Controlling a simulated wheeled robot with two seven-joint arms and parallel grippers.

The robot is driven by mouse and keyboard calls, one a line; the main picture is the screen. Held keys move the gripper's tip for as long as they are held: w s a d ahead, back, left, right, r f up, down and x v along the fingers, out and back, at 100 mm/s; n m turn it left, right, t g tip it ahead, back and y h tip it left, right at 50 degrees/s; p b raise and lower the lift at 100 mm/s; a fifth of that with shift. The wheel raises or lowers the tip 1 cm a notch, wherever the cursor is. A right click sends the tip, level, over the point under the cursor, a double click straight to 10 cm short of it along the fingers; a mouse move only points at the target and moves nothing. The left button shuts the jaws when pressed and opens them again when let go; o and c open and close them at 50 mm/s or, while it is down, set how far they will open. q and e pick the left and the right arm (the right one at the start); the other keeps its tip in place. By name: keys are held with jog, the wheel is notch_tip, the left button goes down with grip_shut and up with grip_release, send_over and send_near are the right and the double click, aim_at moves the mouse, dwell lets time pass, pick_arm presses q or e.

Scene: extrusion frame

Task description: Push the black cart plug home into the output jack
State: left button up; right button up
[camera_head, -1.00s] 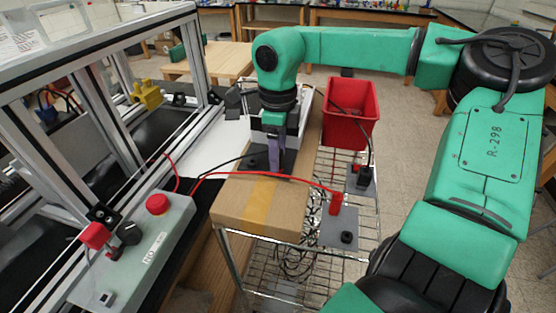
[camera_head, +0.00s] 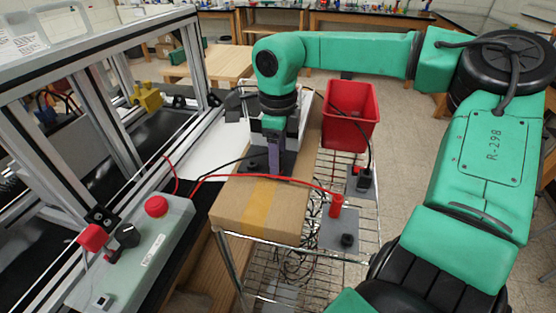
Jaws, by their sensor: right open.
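My right gripper (camera_head: 274,163) points down over a dark grey plate (camera_head: 289,165) on the cardboard box, and its fingers hide part of that plate. The jaws are open; whether anything lies between them is hidden. A black lead (camera_head: 228,164) runs to the plate's left side, beside the gripper. I cannot tell which socket is the output jack.
The cardboard box (camera_head: 240,212) sits on a wire cart (camera_head: 270,262). A red bin (camera_head: 350,108) stands behind. A red lead (camera_head: 225,177) crosses the box. A grey control box (camera_head: 150,240) and the extrusion frame (camera_head: 98,140) stand at left.

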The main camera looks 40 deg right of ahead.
jog(key=shift+c, duration=0.3)
grip_shut()
jog(key=shift+r, duration=0.15)
dwell(1.1)
jog(key=shift+r+p, duration=2.35)
jog(key=shift+r, duration=0.55)
jog(key=w+a+r+p, duration=0.1)
jog(key=w+a+p, duration=0.2)
jog(key=w+p, duration=0.1)
jog(key=shift+w+a, duration=0.3)
jog(key=shift+w, duration=0.3)
